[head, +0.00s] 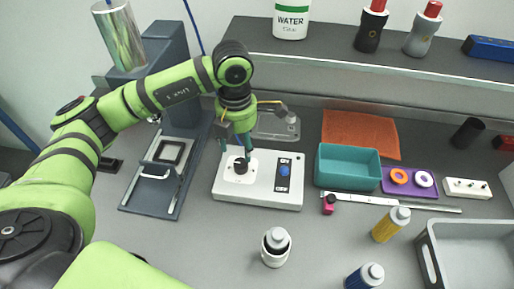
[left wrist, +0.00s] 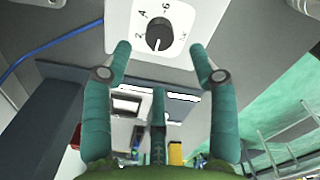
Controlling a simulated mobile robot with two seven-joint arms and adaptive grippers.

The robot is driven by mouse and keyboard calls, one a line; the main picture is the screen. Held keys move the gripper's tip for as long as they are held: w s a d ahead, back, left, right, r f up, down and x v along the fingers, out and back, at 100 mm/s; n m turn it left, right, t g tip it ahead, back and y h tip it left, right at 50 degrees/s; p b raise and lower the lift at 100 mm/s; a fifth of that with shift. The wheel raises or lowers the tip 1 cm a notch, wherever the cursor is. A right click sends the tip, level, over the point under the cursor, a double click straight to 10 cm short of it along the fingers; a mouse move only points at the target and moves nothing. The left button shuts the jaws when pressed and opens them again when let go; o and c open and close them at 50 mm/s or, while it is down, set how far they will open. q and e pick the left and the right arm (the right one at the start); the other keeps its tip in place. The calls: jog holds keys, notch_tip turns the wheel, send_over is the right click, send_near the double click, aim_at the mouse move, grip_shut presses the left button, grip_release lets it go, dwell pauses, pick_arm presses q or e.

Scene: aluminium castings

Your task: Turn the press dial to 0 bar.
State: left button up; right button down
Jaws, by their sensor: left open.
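The press dial (head: 240,165) is a black knob on the white plate of a light grey control box (head: 262,196). In the left wrist view the dial (left wrist: 159,36) has the marks 2, 4 and 6 visible around it. Its upper and right markings are partly cut off or unclear, and I cannot tell its exact reading. My left gripper (head: 236,150) is above the dial, pointing down, with its teal fingers apart. My right gripper is not in view.
A blue button (head: 284,170) sits on an ON/OFF plate right of the dial. A dark press frame (head: 150,200) stands left of the box. A shelf (head: 330,45) runs behind.

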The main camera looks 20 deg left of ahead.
aim_at(240, 163)
pick_arm(q)
notch_tip(240, 163, down, 6)
jog(key=shift+a+r+p, duration=0.1)
jog(key=shift+r+p, duration=0.05)
jog(key=shift+p, duration=0.85)
jog(key=shift+f, duration=0.7)
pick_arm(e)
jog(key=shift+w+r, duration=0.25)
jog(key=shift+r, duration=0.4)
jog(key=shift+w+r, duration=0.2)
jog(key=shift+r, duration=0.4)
pick_arm(q)
jog(key=c, duration=1.1)
